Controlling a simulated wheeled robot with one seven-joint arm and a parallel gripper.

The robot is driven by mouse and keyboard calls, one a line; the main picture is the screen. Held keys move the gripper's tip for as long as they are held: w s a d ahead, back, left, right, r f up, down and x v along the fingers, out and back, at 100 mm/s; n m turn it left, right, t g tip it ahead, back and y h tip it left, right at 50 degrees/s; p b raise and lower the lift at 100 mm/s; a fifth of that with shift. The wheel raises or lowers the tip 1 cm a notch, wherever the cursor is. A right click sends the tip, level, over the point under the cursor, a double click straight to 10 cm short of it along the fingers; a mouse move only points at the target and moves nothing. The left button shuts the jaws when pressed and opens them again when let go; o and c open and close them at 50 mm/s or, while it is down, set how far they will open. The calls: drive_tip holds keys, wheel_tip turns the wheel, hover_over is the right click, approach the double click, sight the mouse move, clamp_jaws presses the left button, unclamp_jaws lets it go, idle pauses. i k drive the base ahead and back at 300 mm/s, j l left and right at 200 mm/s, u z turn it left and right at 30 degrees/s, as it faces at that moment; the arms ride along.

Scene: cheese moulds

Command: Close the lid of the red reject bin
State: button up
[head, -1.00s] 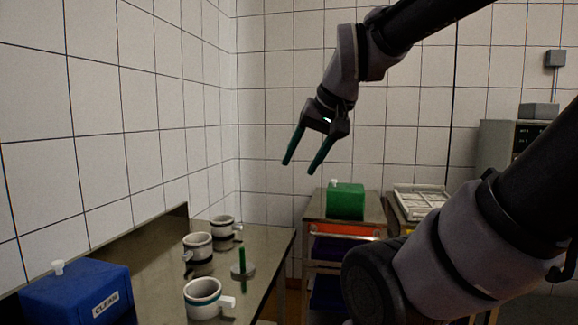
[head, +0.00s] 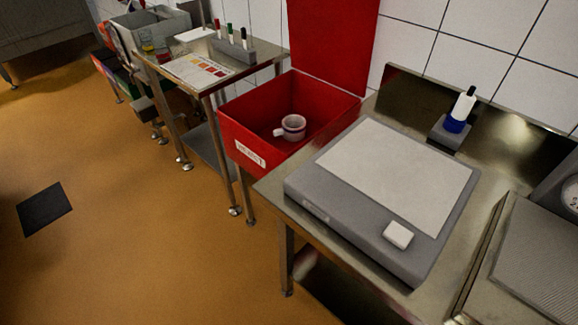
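The red reject bin (head: 235,137) stands in the middle of the head view, between two steel tables, with a white label on its front. Its red lid (head: 332,40) is open and stands upright at the back, its top cut off by the frame. A white mould with a dark band and a handle (head: 292,127) lies inside the bin. My gripper is not in view now.
A grey scale-like slab with a pale top (head: 398,172) and small white block (head: 398,235) sits on the near steel table. A bottle in a holder (head: 459,112) stands behind it. Left is a table with a colour chart (head: 198,70) and pens. The orange floor at left is mostly clear.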

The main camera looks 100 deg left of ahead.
sight(331, 42)
drive_tip(key=k+j+u, duration=0.3)
drive_tip(key=k, duration=0.2)
drive_tip(key=k+j+u, duration=0.4)
drive_tip(key=u, duration=2.2)
drive_tip(key=i+j, duration=0.1)
drive_tip(key=j, duration=0.25)
drive_tip(key=i+j+u, duration=0.1)
drive_tip(key=j, duration=0.3)
